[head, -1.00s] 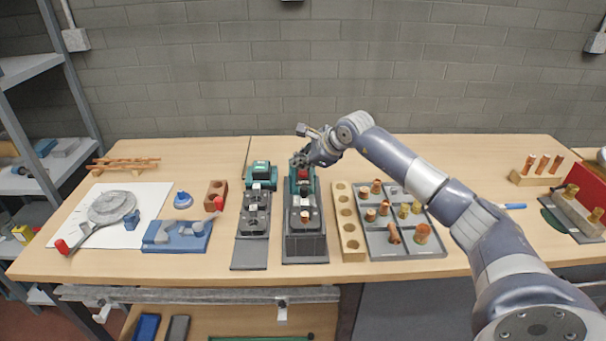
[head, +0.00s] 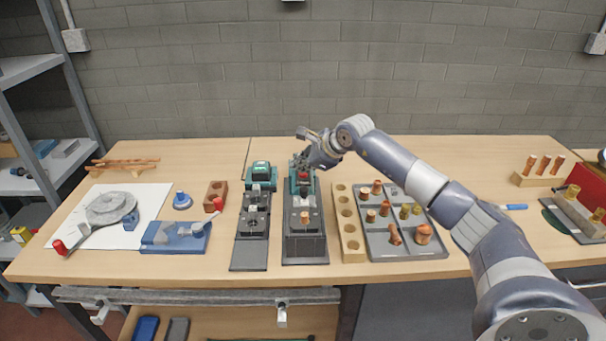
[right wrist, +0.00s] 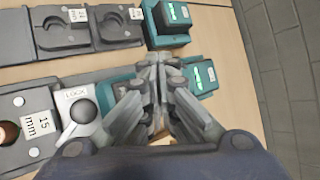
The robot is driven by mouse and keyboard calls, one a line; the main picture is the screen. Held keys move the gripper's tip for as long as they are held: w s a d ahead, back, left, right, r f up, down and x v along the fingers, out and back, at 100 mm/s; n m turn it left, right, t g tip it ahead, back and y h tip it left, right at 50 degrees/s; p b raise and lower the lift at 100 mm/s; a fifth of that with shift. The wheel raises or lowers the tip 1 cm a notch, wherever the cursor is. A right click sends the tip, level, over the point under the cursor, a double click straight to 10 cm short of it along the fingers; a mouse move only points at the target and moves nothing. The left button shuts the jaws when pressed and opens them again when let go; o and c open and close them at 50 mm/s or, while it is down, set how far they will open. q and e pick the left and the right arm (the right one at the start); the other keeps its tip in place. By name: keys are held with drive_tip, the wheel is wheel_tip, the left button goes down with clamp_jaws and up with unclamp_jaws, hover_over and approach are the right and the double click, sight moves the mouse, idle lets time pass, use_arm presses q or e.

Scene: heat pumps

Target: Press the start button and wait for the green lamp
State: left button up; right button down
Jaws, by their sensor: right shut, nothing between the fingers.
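My right gripper (head: 300,162) is shut and empty, its fingertips at the teal control box (head: 303,187) at the back of the right-hand dark grey fixture (head: 304,248). A small red part (head: 303,174) shows just below the fingers. In the right wrist view the shut fingers (right wrist: 160,62) lie over the teal box (right wrist: 203,76), which has a lit green display. The fingers hide part of the box, so I cannot see the start button or tell whether they touch it. I cannot make out a lit green lamp. My left gripper is out of view.
A second fixture (head: 249,255) with its own teal box (head: 261,174) stands close on the left. A wooden block with holes (head: 349,244) and a grey tray of copper fittings (head: 437,251) stand on the right. A copper piece (head: 304,217) sits in the right-hand fixture.

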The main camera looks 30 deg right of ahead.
sight(300, 175)
drive_tip(key=shift+f, duration=0.25)
idle(0.3)
drive_tip(key=shift+r+p, duration=0.3)
drive_tip(key=shift+r, duration=0.55)
drive_tip(key=shift+r+p, duration=1.5)
drive_tip(key=shift+r, duration=1.05)
drive_tip(key=shift+a, duration=0.1)
